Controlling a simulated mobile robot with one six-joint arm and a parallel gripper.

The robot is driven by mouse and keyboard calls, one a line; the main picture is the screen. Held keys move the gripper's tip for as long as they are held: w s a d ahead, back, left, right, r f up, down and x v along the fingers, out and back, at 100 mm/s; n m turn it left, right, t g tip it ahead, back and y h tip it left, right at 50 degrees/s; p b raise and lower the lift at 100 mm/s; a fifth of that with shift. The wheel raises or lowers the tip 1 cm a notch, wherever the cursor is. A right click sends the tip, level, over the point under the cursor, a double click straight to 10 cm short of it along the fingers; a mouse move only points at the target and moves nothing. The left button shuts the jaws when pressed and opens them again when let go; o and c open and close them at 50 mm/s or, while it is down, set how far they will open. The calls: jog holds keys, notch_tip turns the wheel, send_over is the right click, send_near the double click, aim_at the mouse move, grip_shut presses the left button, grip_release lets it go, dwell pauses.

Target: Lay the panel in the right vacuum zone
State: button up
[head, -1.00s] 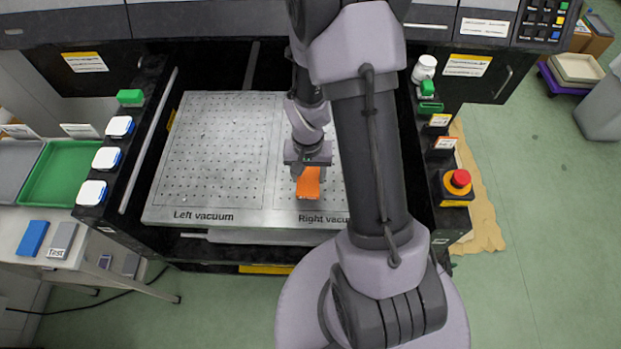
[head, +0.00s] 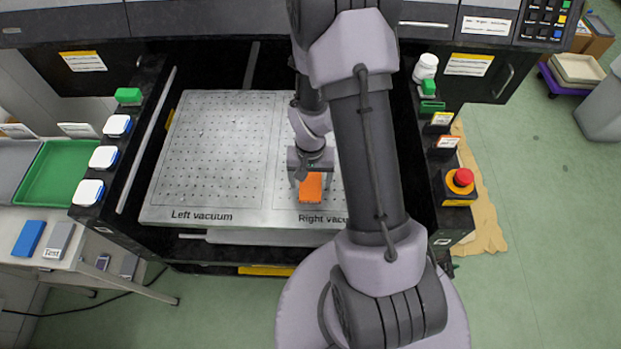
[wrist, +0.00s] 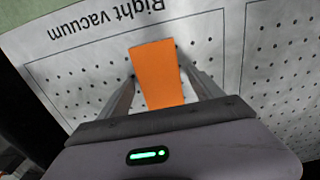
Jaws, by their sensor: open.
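The orange panel (head: 311,188) lies on the right vacuum zone (head: 283,193) of the perforated bed, near its front edge and the "Right vacuum" label. My gripper (head: 311,180) is over the panel with its jaws open. In the wrist view the panel (wrist: 157,73) sits between the two fingers (wrist: 160,90), inside the printed zone outline, with gaps at both sides. It looks flat on the bed, though its underside is hidden. My arm covers the right part of the zone in the head view.
The left vacuum zone (head: 215,150) is bare apart from small specks. A green tray (head: 68,170), a blue block (head: 29,238) and a grey "Test" block (head: 59,240) are at the left. A red emergency button (head: 463,177) and a white bottle (head: 426,66) stand at the right.

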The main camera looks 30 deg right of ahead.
notch_tip(320, 180, up, 12)
jog(key=p, duration=0.4)
notch_tip(320, 180, up, 12)
jog(key=t, duration=0.2)
send_over(310, 183)
jog(key=a, duration=0.5)
jog(key=s+a+r+n+t+y, duration=0.2)
jog(key=s+a+r+t, duration=0.1)
jog(key=s+a+r, duration=0.6)
notch_tip(310, 183, up, 4)
jog(key=shift+s+a+t, duration=0.25)
jog(key=shift+s+t, duration=0.15)
jog(key=shift+s, duration=0.75)
